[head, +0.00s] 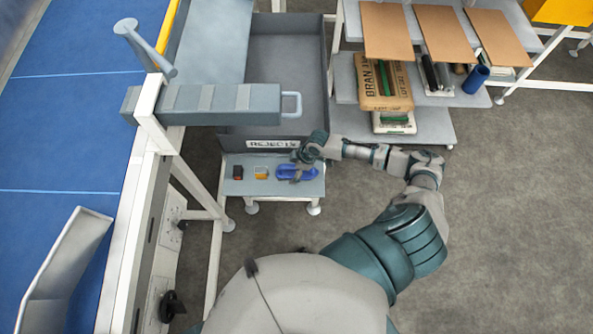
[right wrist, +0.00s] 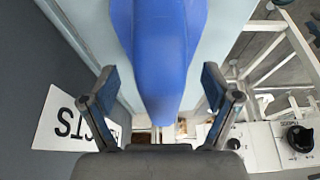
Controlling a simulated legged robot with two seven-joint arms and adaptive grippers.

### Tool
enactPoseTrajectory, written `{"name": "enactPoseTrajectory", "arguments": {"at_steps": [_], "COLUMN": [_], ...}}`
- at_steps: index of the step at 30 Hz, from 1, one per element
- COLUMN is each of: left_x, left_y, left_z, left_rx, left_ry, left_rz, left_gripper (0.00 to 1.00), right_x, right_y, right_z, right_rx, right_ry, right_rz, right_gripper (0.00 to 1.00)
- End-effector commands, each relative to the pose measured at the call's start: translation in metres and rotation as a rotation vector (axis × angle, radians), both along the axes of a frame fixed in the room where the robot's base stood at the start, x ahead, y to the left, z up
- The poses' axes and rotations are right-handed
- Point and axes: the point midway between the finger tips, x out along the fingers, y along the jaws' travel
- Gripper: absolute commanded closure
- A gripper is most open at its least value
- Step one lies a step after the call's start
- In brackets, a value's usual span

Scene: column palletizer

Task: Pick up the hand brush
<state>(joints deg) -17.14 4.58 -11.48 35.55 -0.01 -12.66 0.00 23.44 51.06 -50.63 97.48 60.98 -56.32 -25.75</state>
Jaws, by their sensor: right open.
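The blue hand brush (head: 290,174) lies on the small light-blue shelf (head: 250,187) below the REJECTS bin, at the shelf's right end. My right gripper (head: 298,168) is over the brush and hides part of it. In the right wrist view the brush (right wrist: 160,50) runs lengthwise between the two spread fingers of this gripper (right wrist: 158,85). The fingers are open, with a gap on each side of the brush. Its bristles are not clearly seen. My left gripper is not in view.
A small orange item (head: 261,173) and a dark item (head: 238,172) lie left of the brush on the shelf. The grey REJECTS bin (head: 287,50) stands just behind. A blue conveyor (head: 75,120) runs along the left. A rack (head: 430,125) with sacks and boards stands at the right.

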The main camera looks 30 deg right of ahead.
Motion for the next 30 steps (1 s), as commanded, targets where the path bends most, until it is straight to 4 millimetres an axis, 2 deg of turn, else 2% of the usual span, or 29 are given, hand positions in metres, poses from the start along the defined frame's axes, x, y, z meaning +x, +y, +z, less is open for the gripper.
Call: {"name": "enactPoseTrajectory", "arguments": {"at_steps": [4, 5, 12, 13, 23, 30], "left_x": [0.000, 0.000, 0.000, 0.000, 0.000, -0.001], "left_y": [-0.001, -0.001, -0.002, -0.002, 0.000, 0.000], "left_z": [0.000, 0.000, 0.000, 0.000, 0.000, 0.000], "left_rx": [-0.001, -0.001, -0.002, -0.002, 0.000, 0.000], "left_ry": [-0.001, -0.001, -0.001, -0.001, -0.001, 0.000], "left_rz": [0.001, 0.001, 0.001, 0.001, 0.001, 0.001], "left_gripper": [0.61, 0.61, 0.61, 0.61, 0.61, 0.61], "right_x": [0.000, 0.000, 0.000, 0.000, 0.000, 0.001], "right_y": [0.000, 0.000, 0.001, 0.001, 0.000, 0.000], "right_z": [0.000, 0.000, 0.001, 0.001, 0.003, 0.027], "right_rx": [0.000, 0.000, -0.001, -0.001, 0.000, 0.001], "right_ry": [0.000, 0.000, 0.000, 0.001, -0.001, -0.003], "right_rz": [0.000, 0.000, 0.000, 0.000, 0.000, 0.000], "right_gripper": [0.12, 0.15, 0.75, 0.80, 0.81, 0.81]}}
